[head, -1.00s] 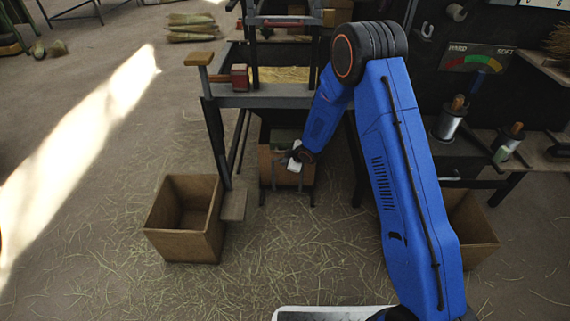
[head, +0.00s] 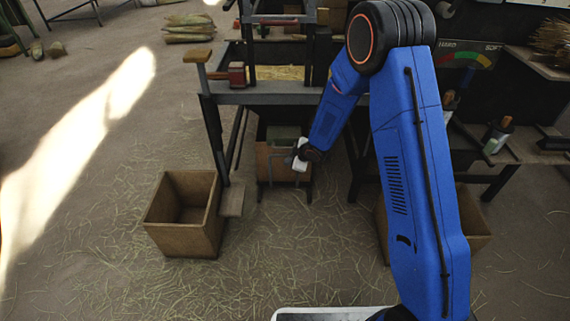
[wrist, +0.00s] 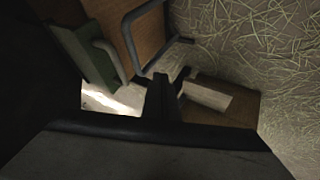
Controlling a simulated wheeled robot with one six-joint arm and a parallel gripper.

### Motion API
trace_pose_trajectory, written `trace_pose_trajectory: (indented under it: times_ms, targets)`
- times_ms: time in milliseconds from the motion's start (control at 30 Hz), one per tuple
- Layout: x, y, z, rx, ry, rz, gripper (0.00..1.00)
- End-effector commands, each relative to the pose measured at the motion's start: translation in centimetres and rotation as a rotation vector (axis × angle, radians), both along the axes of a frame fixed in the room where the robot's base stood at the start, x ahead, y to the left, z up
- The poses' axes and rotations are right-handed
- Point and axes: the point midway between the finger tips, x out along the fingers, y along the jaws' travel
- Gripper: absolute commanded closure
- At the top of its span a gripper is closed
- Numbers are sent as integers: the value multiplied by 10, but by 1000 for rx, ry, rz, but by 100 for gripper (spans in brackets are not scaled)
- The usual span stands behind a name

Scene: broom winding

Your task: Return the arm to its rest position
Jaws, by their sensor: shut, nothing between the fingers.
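My blue arm rises on the right of the head view and bends down at its elbow. My gripper (head: 299,157) hangs low in front of the work frame, near a wooden box under the bench (head: 277,160). Its fingers are too small to make out there. In the wrist view the dark fingers (wrist: 165,88) are together, with nothing seen between them. A wooden box face with a bent metal handle (wrist: 135,38) lies beyond them at the upper left, apart from the fingers as far as I can tell.
A bench with a grey edge (head: 265,97) stands ahead. An open wooden crate (head: 185,240) is on the floor at left; another is partly behind my arm (head: 475,225).

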Motion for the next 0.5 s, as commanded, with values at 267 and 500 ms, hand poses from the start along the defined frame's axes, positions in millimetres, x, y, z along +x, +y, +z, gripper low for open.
trace_pose_trajectory:
  times_ms: [267, 500]
  targets:
    - [-10, -8, 15, 0, 0, 0, 100]
    - [-10, -12, 22, -2, -1, -11, 100]
